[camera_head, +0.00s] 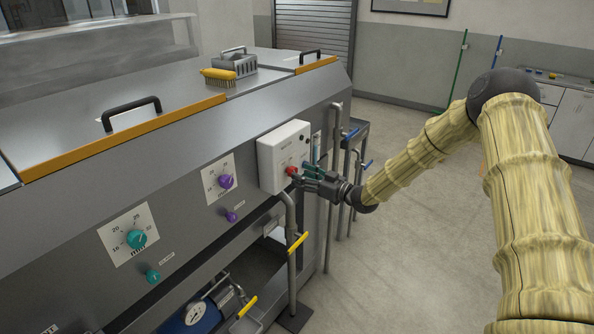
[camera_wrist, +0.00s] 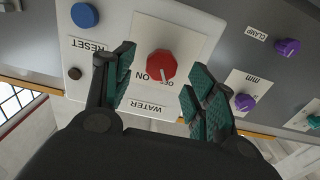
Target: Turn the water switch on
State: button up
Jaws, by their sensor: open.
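The water switch is a red knob (camera_wrist: 161,65) on a white panel labelled WATER, with ON and OFF marks beside it; the wrist view shows the lettering upside down. In the head view the red knob (camera_head: 291,170) sits on the front of a white box (camera_head: 283,150). My gripper (camera_head: 306,181) is right in front of the box. In the wrist view my gripper (camera_wrist: 160,88) is open, with one finger on each side of the knob and visible gaps between. Which mark the knob points to is not clear.
A blue button (camera_wrist: 85,15) labelled RESET is beside the left finger, and purple knobs (camera_wrist: 288,47) are to the right. Pipes with a yellow handle (camera_head: 298,242) and a blue handle (camera_head: 352,134) stand near my gripper. Open floor lies to the right.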

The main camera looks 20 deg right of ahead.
aim_at(291, 171)
jog(key=shift+p+x, duration=0.4)
jog(key=shift+x, duration=1.35)
